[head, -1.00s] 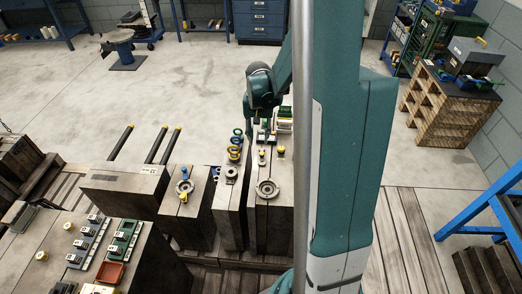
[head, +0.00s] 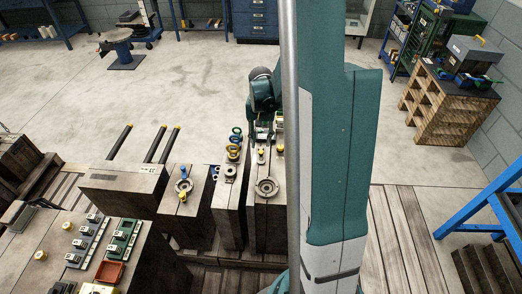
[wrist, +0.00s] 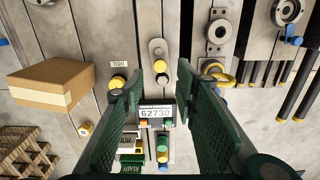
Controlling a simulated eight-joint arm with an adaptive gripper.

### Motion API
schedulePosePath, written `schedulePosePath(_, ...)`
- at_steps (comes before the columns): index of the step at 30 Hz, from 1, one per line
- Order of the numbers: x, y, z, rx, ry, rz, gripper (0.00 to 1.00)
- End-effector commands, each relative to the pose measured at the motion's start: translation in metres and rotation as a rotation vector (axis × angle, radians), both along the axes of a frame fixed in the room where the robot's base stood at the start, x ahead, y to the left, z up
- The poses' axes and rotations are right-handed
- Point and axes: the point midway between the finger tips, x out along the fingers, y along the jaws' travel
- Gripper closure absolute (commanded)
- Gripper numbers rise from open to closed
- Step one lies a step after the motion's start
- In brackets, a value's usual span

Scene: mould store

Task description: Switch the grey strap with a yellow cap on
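The grey strap (wrist: 157,48) is a small rounded plate on a mould's top, with its yellow cap (wrist: 160,66) at the lower end in the wrist view. In the head view the strap (head: 261,157) shows in front of my gripper (head: 262,133). In the wrist view my gripper (wrist: 160,78) is open, its two green fingers apart on either side of the strap's capped end. Nothing is held between them. Whether the fingers touch the cap or how high they are above it, I cannot tell.
A white number plate (wrist: 156,113) lies just below the cap in the wrist view. Another yellow knob (wrist: 117,82) is left of the fingers. A yellow eyebolt (wrist: 222,76) is to the right. A round ring (head: 267,187) is on the same mould. A cardboard box (wrist: 62,82) is at left.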

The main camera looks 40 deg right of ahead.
Motion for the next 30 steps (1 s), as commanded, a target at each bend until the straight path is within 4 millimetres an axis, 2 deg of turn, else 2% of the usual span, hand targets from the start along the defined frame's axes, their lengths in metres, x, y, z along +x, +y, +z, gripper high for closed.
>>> schedulePosePath(9,0.0,0.0,-0.037,0.0,0.0,0.0,0.7)
schedulePosePath(15,0.0,0.0,-0.055,0.0,0.0,0.0,0.7)
schedulePosePath(21,0.0,0.0,-0.063,0.0,0.0,0.0,0.7)
schedulePosePath(30,0.0,0.0,-0.063,0.0,0.0,0.0,0.7)
